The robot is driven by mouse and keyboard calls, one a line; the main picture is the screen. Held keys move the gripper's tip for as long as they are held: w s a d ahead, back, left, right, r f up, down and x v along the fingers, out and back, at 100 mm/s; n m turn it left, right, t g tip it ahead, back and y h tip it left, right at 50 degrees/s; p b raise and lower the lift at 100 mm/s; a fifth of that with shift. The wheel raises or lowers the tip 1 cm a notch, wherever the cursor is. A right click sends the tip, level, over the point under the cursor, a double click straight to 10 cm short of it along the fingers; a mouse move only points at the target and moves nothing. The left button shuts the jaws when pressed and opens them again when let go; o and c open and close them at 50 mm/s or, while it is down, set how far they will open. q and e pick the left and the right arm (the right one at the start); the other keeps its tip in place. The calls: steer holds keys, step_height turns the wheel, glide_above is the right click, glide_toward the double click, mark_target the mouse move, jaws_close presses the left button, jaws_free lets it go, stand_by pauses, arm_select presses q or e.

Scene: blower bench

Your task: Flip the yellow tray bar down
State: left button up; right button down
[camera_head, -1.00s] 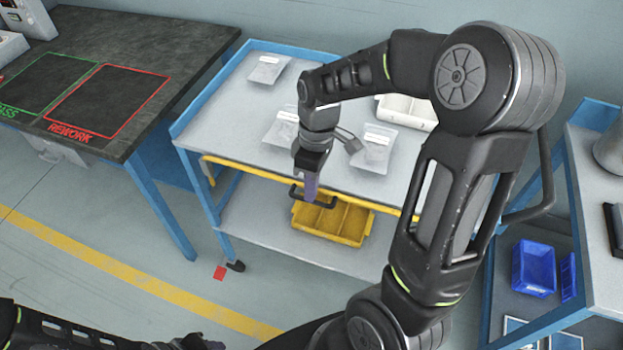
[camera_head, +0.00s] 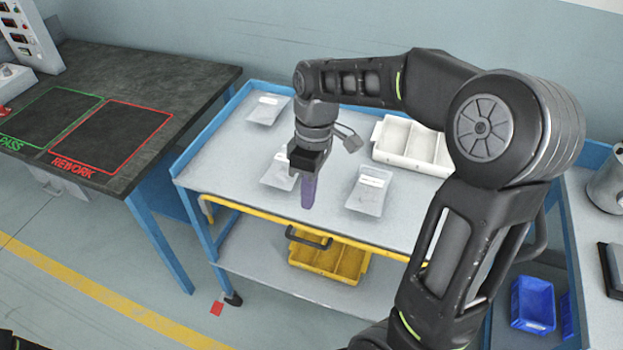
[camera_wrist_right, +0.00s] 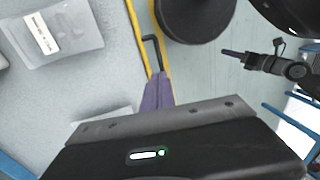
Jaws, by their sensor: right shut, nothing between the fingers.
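The yellow tray bar (camera_head: 260,216) runs along the front edge of the cart's top shelf, with a black handle (camera_head: 308,241) at its front. In the right wrist view the bar (camera_wrist_right: 134,22) and handle (camera_wrist_right: 153,50) lie just beyond my fingertips. My right gripper (camera_head: 308,204) points down with purple fingers shut and empty. It appears above and behind the handle, apart from it in the head view. My left gripper (camera_wrist_right: 230,53) shows small in the right wrist view, well away from the bar; its opening is unclear. It is out of the head view.
The cart top (camera_head: 225,155) holds clear packets (camera_head: 368,190) and a white divided tray (camera_head: 412,145). A yellow bin (camera_head: 328,260) sits on the lower shelf below the handle. A dark bench (camera_head: 130,75) stands left; blue bins (camera_head: 533,303) are at right.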

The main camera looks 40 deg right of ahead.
steer(key=r, duration=0.3)
steer(key=shift+w+d+r, duration=0.15)
steer(key=shift+d+r, duration=0.15)
steer(key=shift+d, duration=0.1)
